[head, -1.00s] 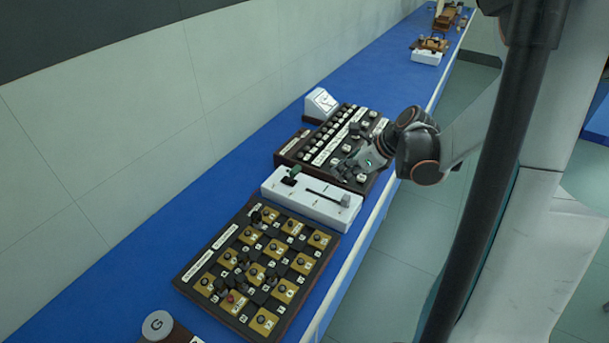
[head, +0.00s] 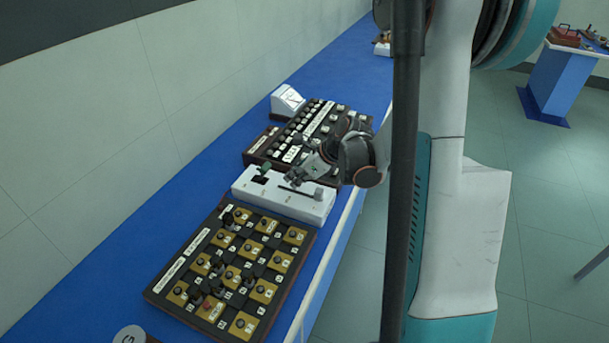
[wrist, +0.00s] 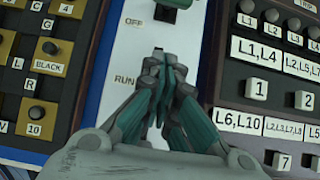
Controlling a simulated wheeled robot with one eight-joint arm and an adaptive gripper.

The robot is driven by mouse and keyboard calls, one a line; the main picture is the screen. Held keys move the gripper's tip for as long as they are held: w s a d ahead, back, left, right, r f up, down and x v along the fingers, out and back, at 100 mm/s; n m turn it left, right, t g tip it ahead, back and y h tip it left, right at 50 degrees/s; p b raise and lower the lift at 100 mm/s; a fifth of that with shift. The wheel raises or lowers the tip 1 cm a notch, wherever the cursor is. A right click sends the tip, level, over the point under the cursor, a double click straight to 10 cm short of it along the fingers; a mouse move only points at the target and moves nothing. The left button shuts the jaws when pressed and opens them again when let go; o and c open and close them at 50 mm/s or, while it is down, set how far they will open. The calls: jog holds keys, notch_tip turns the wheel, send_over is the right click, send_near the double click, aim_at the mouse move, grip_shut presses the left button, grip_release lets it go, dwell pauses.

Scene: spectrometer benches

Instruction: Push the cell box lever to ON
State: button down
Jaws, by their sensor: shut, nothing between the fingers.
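A white box (head: 309,208) lies on the blue bench between two dark panels. It has a short green-handled lever (head: 264,168) in a dark slot near its wall end, and a long slot with a grey slider knob (head: 318,193) at its front end. In the wrist view the green handle (wrist: 175,3) is cut off by the top edge, beside the OFF label (wrist: 133,22); a RUN label (wrist: 125,80) is lower. No ON label is readable. My gripper (head: 293,181) is shut and empty above the white box, between lever and knob. Its fingertips (wrist: 163,62) point toward the lever, apart from it.
A panel with brass plates (head: 230,270) lies nearer on the bench, and a dark panel with white keys (head: 312,125) lies beyond the box. A white meter (head: 287,100) stands by the wall. The bench's front edge is close to the right.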

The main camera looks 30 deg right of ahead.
aim_at(268, 166)
jog(key=shift+w+a+r+b, duration=0.15)
jog(key=shift+w+a+r, duration=0.15)
jog(key=shift+w+a, duration=0.45)
jog(key=shift+w+a+r+b, duration=0.15)
jog(key=shift+w+a+r, duration=0.2)
jog(key=shift+w, duration=0.55)
jog(key=shift+a, duration=0.1)
jog(key=shift+w+r+g+p, duration=0.2)
jog(key=shift+g+p, duration=0.1)
jog(key=shift+p, duration=0.05)
jog(key=shift+w+a+r+g+h+p, duration=0.15)
jog(key=shift+a+r+g+h+p, duration=0.05)
jog(key=shift+g+h+p, duration=0.15)
jog(key=shift+w+a+r+g+h+p, duration=0.3)
jog(key=shift+w+r+g+h+p, duration=0.15)
jog(key=shift+r+g+p, duration=0.3)
jog(key=shift+w+a+r+g+h+p, duration=0.4)
jog(key=shift+w+a+g+h+p, duration=0.2)
jog(key=shift+w+g+p, duration=0.25)
jog(key=shift+w+a+r+g+h+p, duration=0.2)
jog(key=shift+w+a+g+h+p, duration=0.15)
jog(key=shift+w+g+h, duration=0.5)
jog(key=shift+w+a+r+y, duration=0.1)
jog(key=shift+w+a+y, duration=0.15)
jog(key=shift+w+a, duration=0.4)
jog(key=shift+w, duration=0.1)
